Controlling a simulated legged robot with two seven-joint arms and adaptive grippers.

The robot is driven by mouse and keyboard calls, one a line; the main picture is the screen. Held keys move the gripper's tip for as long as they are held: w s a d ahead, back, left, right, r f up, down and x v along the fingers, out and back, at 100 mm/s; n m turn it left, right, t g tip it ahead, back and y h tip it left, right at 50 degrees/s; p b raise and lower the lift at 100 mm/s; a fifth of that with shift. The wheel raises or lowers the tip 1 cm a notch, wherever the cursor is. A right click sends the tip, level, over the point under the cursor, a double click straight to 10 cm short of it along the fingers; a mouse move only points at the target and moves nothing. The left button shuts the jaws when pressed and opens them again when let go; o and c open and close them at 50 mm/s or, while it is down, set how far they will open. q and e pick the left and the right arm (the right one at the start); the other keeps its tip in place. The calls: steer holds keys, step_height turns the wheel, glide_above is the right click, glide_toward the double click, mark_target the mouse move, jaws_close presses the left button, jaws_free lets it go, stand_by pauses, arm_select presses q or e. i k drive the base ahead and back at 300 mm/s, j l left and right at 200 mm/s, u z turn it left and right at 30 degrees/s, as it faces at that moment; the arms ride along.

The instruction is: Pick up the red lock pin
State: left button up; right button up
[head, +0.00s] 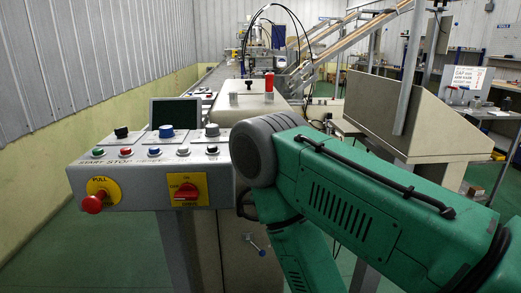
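A small upright red piece (269,82) stands on top of the pale machine housing (235,107), near the middle of the head view. It looks like the red lock pin, but it is too small to tell for certain. My green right arm enters from the right, and its grey joint is below the red piece and apart from it in the picture. The arm bends down out of the frame, and my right gripper does not show. My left arm and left gripper are not in view.
A control panel (140,166) with a dark screen (174,113), a red pull button (92,204) and a red rotary switch (187,190) stands at the left. A beige hopper (422,122) is at the right. Green floor (105,255) is open at the lower left.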

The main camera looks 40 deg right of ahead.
mark_target(269, 77)
steer(key=z, duration=1.2)
